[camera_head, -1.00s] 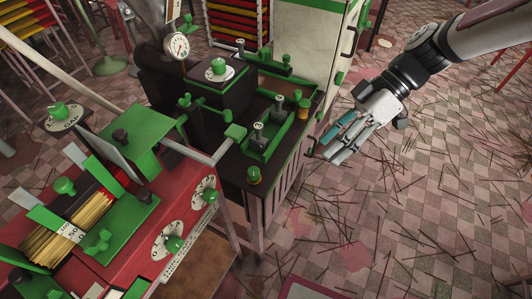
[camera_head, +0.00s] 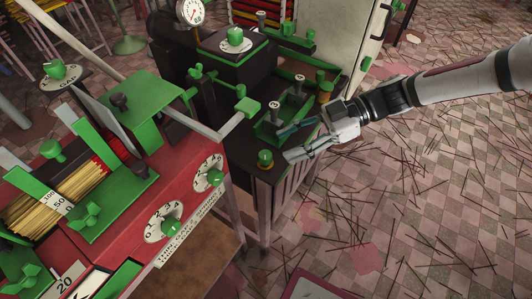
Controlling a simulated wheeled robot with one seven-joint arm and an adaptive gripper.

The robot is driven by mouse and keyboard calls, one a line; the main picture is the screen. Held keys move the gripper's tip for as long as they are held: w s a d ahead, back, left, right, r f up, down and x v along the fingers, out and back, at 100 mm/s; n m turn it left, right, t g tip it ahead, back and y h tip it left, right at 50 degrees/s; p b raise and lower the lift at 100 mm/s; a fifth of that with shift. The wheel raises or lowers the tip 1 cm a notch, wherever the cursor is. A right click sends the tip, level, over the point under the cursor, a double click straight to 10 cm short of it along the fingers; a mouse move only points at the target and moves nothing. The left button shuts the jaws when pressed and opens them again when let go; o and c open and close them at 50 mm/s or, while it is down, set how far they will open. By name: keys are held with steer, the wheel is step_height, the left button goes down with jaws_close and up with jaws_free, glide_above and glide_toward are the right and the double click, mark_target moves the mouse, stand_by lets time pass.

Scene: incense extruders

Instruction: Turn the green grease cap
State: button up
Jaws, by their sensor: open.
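A green cap on a brass base (camera_head: 265,158) stands upright on the near corner of the dark machine top (camera_head: 237,150). A second green cap with a brass base (camera_head: 325,92) stands farther back at the machine's right edge, behind my gripper. Which one is the grease cap, I cannot tell from any label. My gripper (camera_head: 288,145) is open and empty, its fingers pointing left over the machine's right edge. The fingertips are just right of the near cap and appear apart from it. The far finger hides part of the green tray.
A green tray (camera_head: 268,131) with upright metal pegs sits behind the near cap. A green-ended lever (camera_head: 247,107) reaches in from the left. The red machine with dials (camera_head: 165,222) stands front left.

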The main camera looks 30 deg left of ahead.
mark_target(267, 154)
steer(key=x, duration=0.6)
steer(key=shift+s+a+f, duration=0.15)
steer(key=shift+s, duration=0.1)
jaws_close()
